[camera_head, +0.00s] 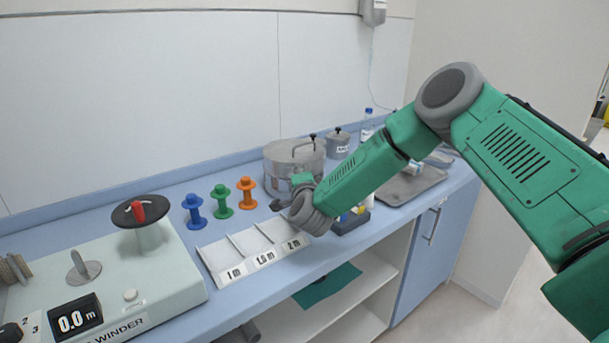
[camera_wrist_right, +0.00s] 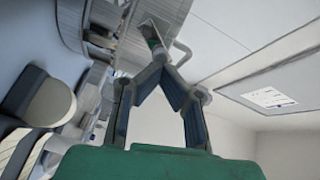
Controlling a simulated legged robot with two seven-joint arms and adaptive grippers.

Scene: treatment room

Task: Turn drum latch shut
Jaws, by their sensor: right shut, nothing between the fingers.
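The silver metal drum (camera_head: 283,158) stands on the blue counter behind the compartment tray, with a bent handle and a black knob on top. My right gripper (camera_head: 301,181) is in front of the drum's lower right side and covers part of it. In the wrist view the right gripper's fingers (camera_wrist_right: 159,66) meet at the tips with nothing between them. A grey metal part and a thin bent bar lie just beyond the tips. I cannot tell whether they touch. The drum's latch is not clearly visible in the head view. My left gripper is not in view.
A white compartment tray (camera_head: 213,255) is at the counter front. Blue (camera_head: 194,212), green (camera_head: 222,202) and orange (camera_head: 246,191) spools stand behind it. A winder (camera_head: 170,275) is at left. A small lidded pot (camera_head: 338,146) and a metal tray (camera_head: 408,187) are at right.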

